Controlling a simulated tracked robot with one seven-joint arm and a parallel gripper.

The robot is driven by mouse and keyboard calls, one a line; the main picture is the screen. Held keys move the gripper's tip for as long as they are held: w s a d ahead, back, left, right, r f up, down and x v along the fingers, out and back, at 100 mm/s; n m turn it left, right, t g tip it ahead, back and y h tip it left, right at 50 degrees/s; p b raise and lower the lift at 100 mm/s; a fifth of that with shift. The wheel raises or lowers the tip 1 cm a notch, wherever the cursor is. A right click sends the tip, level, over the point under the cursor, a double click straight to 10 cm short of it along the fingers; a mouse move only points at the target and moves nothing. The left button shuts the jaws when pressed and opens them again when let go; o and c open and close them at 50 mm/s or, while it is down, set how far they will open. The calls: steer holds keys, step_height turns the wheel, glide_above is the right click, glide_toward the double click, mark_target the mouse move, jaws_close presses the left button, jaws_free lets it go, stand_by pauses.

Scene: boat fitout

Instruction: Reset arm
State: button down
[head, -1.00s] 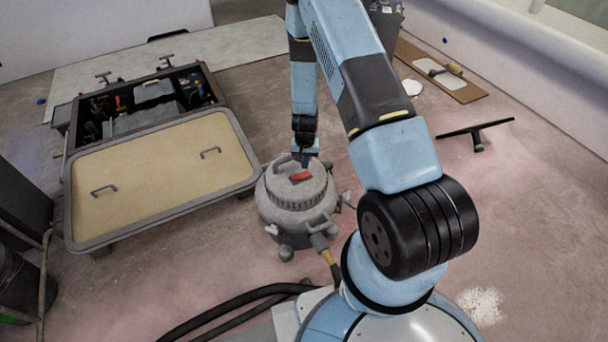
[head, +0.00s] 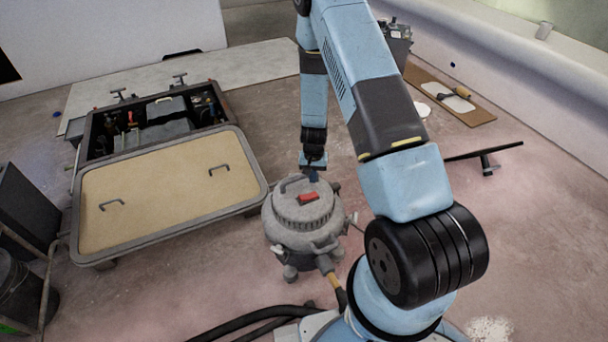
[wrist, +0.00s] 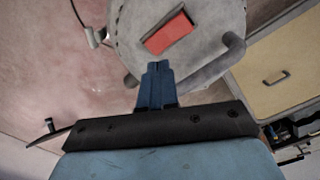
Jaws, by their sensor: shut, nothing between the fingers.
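My gripper (head: 313,176) points down just behind the grey shop vacuum (head: 297,222), close to its lid handle. In the wrist view my gripper (wrist: 157,66) shows its blue fingers together with nothing between them. The vacuum's round grey lid (wrist: 203,22) fills the top of that view, with a red switch (wrist: 167,33) near the fingertips and the curved handle to the right. I cannot tell whether the fingers touch the vacuum. My arm reaches forward and bends down to it.
A tan-topped bin lid (head: 165,190) and an open toolbox (head: 150,122) lie to the left. A black squeegee-like tool (head: 487,160) is on the floor at right, near a board with a trowel (head: 455,98). A black hose (head: 240,322) runs in front. Open floor lies at right.

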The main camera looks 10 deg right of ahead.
steer(key=s+a+r+n+t+y, duration=0.1)
steer(key=s+r+n+t, duration=0.15)
steer(key=r, duration=3.25)
steer(key=s+d+r+t, duration=0.1)
steer(key=s+r, duration=0.9)
steer(key=s, duration=0.3)
steer(key=s+d+r+n+t+h, duration=0.1)
steer(key=s+r+t, duration=0.1)
steer(key=s+r, duration=0.8)
steer(key=s, duration=0.3)
steer(key=shift+s+d+r, duration=0.35)
